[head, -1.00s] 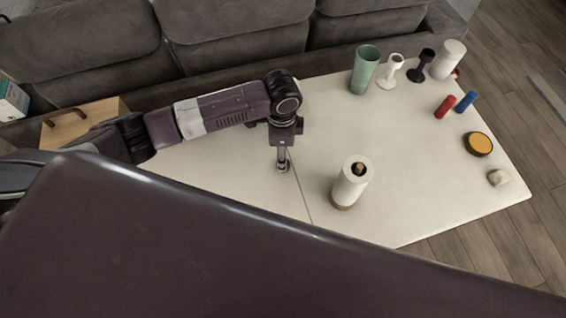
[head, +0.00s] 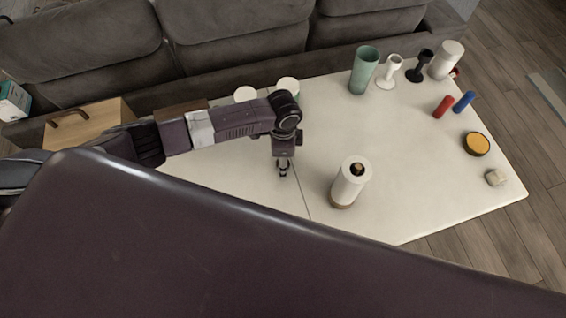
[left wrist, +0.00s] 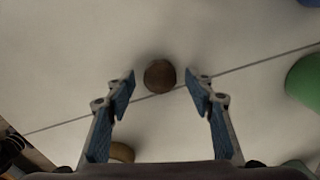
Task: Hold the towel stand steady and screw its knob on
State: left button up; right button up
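The towel stand (head: 351,182) stands upright on the pale table, a white roll on a brown base with a dark opening and a brown piece at its top. My left gripper (head: 283,172) is to the left of it, over the table, apart from the stand. In the left wrist view my left gripper (left wrist: 160,82) is open. A small round brown piece (left wrist: 160,76), which looks like the knob, shows between its fingertips with no visible contact. The knob cannot be made out in the head view. My right gripper is not in view.
A teal cup (head: 364,70), white goblet (head: 389,71), black goblet (head: 419,66) and white cylinder (head: 446,60) stand at the back right. Red (head: 443,107) and blue (head: 464,102) pieces and a yellow-topped disc (head: 476,144) lie rightward. White round items (head: 288,86) are behind my arm.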

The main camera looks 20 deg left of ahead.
pick_arm(q)
jog(key=c, duration=0.7)
jog(key=shift+r, duration=0.1)
notch_tip(320, 180, up, 20)
jog(key=b, duration=0.2)
